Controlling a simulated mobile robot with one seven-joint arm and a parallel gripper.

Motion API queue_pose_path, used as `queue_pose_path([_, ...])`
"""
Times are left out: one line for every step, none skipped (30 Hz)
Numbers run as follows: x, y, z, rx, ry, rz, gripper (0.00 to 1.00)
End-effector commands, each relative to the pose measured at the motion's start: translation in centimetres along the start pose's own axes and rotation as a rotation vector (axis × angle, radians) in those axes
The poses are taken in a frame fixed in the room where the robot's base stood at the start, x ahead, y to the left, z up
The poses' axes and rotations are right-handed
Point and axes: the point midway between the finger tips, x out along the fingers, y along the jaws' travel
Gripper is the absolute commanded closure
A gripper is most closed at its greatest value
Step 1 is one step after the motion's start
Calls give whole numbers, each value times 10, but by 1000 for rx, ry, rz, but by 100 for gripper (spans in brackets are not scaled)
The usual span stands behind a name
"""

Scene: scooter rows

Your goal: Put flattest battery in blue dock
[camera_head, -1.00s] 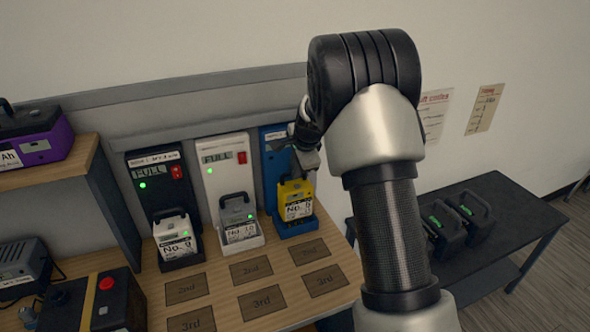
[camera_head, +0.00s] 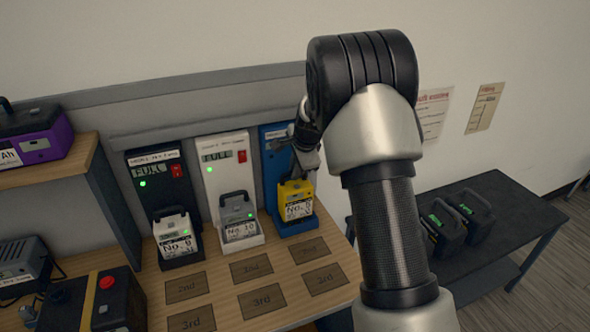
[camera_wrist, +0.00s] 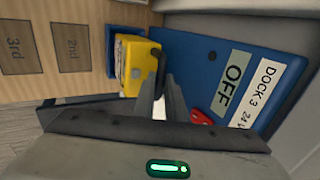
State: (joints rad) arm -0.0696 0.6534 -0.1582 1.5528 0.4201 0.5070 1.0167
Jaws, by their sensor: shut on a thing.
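The blue dock (camera_head: 271,165) stands at the right end of the row of docks. In the wrist view its panel (camera_wrist: 200,65) carries a label that reads DOCK 3 and OFF, beside a red switch (camera_wrist: 200,117). A yellow battery (camera_head: 297,205) stands upright in the blue dock's tray (camera_head: 297,228); it also shows in the wrist view (camera_wrist: 131,68). My gripper (camera_head: 304,160) is above the yellow battery. In the wrist view its fingers (camera_wrist: 160,92) are shut at the battery's dark handle (camera_wrist: 156,68).
A black dock (camera_head: 152,190) and a white dock (camera_head: 226,170) hold batteries (camera_head: 175,238) (camera_head: 239,222) to the left. Marked spots (camera_head: 250,268) on the bench are bare. Two dark batteries (camera_head: 445,225) (camera_head: 470,212) stand on a side table (camera_head: 500,240) at right.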

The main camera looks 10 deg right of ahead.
Motion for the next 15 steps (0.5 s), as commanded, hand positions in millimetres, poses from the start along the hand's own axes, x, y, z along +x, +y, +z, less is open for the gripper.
queue_pose_path([-1, -3, -1, 0, 2, -8, 100])
queue_pose_path([-1, -3, -1, 0, 2, -8, 100])
queue_pose_path([0, -3, -1, 0, 2, -8, 100])
queue_pose_path([0, -2, -1, 0, 2, -8, 100])
queue_pose_path([0, -2, -1, 0, 2, -8, 100])
queue_pose_path([1, -2, -1, 0, 2, -8, 100])
queue_pose_path([2, -2, -1, 0, 2, -8, 100])
queue_pose_path([2, -1, -1, 0, 2, -8, 100])
queue_pose_path([2, -1, -1, 0, 2, -8, 100])
queue_pose_path([3, -1, -1, 0, 2, -8, 100])
queue_pose_path([3, -1, -1, 0, 2, -8, 100])
queue_pose_path([4, 0, -1, 0, 2, -8, 100])
queue_pose_path([4, 0, -1, 0, 2, -8, 100])
queue_pose_path([5, 0, -1, 0, 2, -8, 100])
queue_pose_path([6, 0, -1, 0, 2, -8, 100])
